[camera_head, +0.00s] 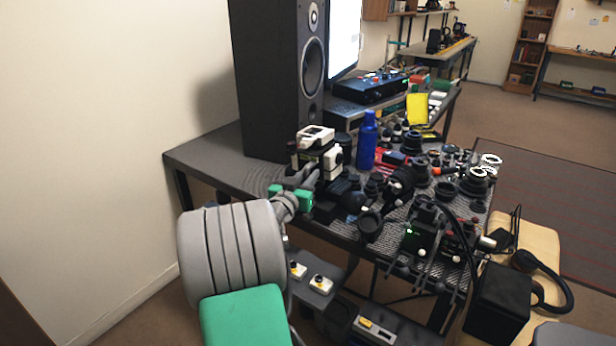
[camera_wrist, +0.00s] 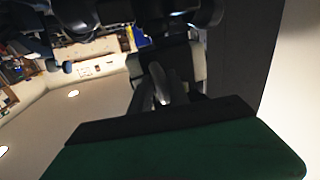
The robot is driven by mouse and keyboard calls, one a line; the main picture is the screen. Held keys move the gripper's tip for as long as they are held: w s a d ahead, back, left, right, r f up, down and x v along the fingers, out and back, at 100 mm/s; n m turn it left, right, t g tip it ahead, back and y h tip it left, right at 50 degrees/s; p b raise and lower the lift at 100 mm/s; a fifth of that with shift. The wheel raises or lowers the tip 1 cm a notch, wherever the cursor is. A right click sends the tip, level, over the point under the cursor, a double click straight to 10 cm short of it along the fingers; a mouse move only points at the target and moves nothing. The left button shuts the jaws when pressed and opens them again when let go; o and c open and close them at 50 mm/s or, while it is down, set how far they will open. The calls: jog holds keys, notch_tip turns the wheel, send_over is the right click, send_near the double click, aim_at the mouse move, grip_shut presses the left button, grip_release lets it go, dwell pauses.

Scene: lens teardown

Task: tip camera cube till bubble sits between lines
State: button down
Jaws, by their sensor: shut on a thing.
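The camera cube appears to be the white and black block (camera_head: 318,158) at the left part of the table, in front of the tall speaker. My gripper (camera_head: 308,177) reaches it from the front left, its grey fingers shut against its near side. In the wrist view the fingers (camera_wrist: 162,84) close together at the pale and dark block (camera_wrist: 185,62), which partly hides behind them. A white-topped part (camera_head: 316,133) sits on top of the block. The bubble and its lines are too small or hidden to make out in either view.
The black speaker (camera_head: 270,75) stands close behind the block. A blue bottle (camera_head: 367,142) and many dark lens parts (camera_head: 420,172) crowd the table to the right. The table's left end (camera_head: 208,153) is bare. Headphones (camera_head: 545,280) lie on a lower surface at right.

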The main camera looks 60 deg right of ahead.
jog(key=shift+w+a, duration=0.1)
jog(key=shift+w, duration=0.15)
jog(key=shift+s+f+b, duration=0.1)
jog(key=shift+f+b, duration=0.3)
jog(key=shift+b, duration=0.6)
jog(key=shift+s+b, duration=0.1)
jog(key=shift+b, duration=0.35)
jog(key=shift+r+m, duration=0.25)
jog(key=shift+m, duration=0.05)
jog(key=c, duration=1.4)
grip_release()
jog(key=shift+o, duration=0.2)
jog(key=shift+s, duration=0.1)
jog(key=a, duration=0.7)
jog(key=shift+s+a, duration=0.2)
jog(key=shift+a, duration=0.2)
